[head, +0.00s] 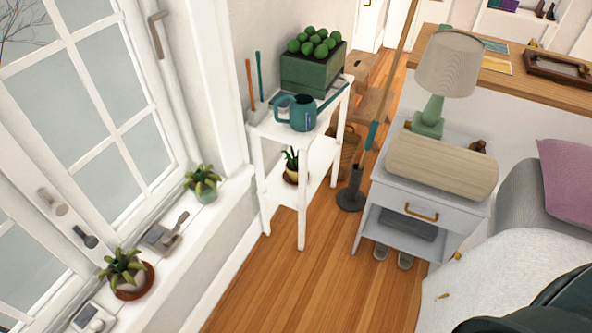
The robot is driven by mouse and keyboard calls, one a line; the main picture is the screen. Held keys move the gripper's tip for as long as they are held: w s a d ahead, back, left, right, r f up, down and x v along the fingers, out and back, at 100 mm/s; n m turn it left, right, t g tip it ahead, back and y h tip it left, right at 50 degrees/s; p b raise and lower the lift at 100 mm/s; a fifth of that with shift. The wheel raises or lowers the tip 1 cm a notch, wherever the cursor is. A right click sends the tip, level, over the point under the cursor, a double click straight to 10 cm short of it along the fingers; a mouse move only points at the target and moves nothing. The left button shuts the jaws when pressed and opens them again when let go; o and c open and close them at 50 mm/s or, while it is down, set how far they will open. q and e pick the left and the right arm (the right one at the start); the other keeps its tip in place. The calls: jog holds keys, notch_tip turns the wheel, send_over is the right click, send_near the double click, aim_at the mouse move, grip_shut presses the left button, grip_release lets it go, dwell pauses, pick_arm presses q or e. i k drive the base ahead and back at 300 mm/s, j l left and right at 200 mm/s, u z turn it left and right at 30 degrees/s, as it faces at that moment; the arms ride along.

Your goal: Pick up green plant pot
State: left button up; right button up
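A small green pot (205,192) with a spiky plant stands upright on the white windowsill, near its far end. A larger green square planter (308,77), filled with round green plants, stands on the top of the white shelf stand. I cannot tell from the picture alone which of the two is the green plant pot. Neither of my grippers is in view. A dark rounded shape at the lower right corner is cut off, and I cannot tell what it is.
The windowsill (190,238) also holds a grey tool (166,233) and another potted plant (130,277). A teal watering can (302,113) stands on the shelf stand (262,163). A grey nightstand (425,205) with a lamp (446,72) is right. Wooden floor (300,285) lies clear between.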

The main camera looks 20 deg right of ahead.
aim_at(202, 184)
jog(key=i+l+u, duration=0.1)
jog(key=l, duration=0.2)
jog(key=i+l+u, duration=0.1)
jog(key=i+l, duration=0.3)
jog(key=l, duration=0.2)
jog(key=i+l+u, duration=0.15)
jog(key=l, duration=0.15)
